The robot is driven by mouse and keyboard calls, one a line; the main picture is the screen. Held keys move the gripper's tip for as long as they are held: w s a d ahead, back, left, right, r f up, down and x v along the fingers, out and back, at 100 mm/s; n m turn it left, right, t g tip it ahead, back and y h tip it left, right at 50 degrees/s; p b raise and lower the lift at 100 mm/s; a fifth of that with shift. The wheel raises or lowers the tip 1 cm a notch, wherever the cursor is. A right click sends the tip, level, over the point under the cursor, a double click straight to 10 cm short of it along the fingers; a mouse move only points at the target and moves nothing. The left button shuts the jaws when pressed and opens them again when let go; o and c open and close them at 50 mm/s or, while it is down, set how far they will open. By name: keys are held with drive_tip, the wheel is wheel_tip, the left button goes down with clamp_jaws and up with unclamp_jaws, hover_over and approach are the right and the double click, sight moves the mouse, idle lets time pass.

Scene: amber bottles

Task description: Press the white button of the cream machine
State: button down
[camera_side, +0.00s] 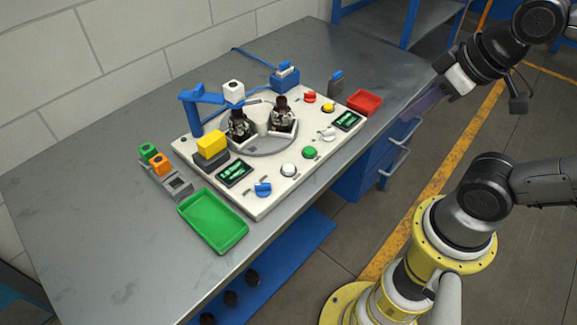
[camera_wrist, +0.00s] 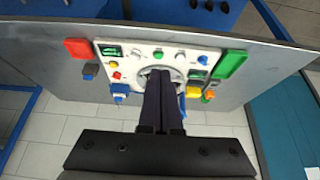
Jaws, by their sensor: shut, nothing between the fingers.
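The cream machine (camera_side: 215,175) lies flat on the grey table. Its white button (camera_side: 288,169) is a round dome on the front edge area, between a green button (camera_side: 309,152) and a blue knob (camera_side: 263,188). In the wrist view the machine (camera_wrist: 125,72) is seen from above and the white button (camera_wrist: 180,56) is small, beyond the fingertips. My gripper (camera_side: 418,104) is shut and empty, raised to the right of the machine and well apart from the button. In the wrist view its dark fingers (camera_wrist: 160,76) hide part of the turntable.
Amber bottles (camera_side: 239,126) stand on the turntable. A blue post with an arm (camera_side: 190,105) rises at the machine's back left. A red tray (camera_side: 365,102) and a green tray (camera_side: 213,222) flank the machine. Bare table (camera_side: 90,200) is clear at left.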

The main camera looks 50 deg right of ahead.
idle(0.6)
drive_tip(key=w+r+n+t, duration=0.3)
drive_tip(key=w+n+t, duration=0.1)
drive_tip(key=w, duration=0.5)
drive_tip(key=n+y, duration=0.2)
drive_tip(key=n, duration=0.5)
hover_over(294, 169)
wheel_tip(294, 169, down, 15)
drive_tip(key=shift+g, duration=0.3)
drive_tip(key=shift+w+f, duration=0.1)
drive_tip(key=shift+f, duration=4.2)
drive_tip(key=shift+f, duration=0.1)
